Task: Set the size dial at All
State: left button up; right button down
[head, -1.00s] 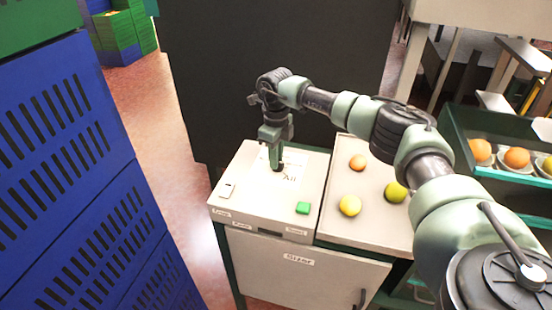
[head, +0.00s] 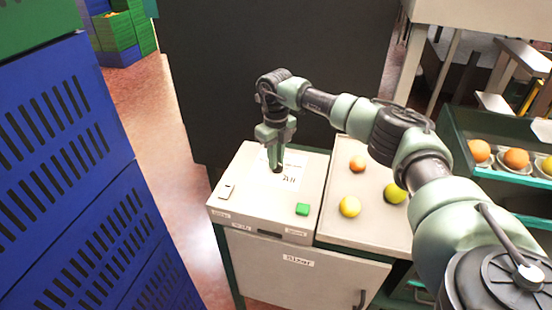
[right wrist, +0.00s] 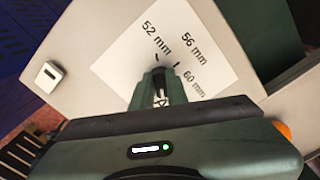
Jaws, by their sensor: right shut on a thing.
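The size dial (right wrist: 160,86) is a small dark knob on a white paper scale (right wrist: 130,62) on top of the sizer box (head: 254,208). The right wrist view shows the labels 52 mm, 56 mm and 60 mm; All shows on the paper's right side in the head view. My right gripper (head: 277,168) points down from above, shut on the dial. The fingers hide most of the knob, so I cannot tell which mark it points at. My left gripper is not in view.
A green button (head: 302,209) and a small white switch (head: 227,191) sit on the box top. A tray (head: 335,225) with several fruits stands to the right. Blue crates (head: 75,180) rise at the left. A dark panel (head: 215,80) stands behind.

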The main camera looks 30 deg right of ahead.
jog(key=shift+w+r, duration=0.1)
jog(key=c, duration=1.4)
grip_release()
notch_tip(320, 180, up, 7)
jog(key=shift+f+b, duration=0.1)
jog(key=shift+b, duration=1)
jog(key=shift+r, duration=0.5)
jog(key=shift+f, duration=0.1)
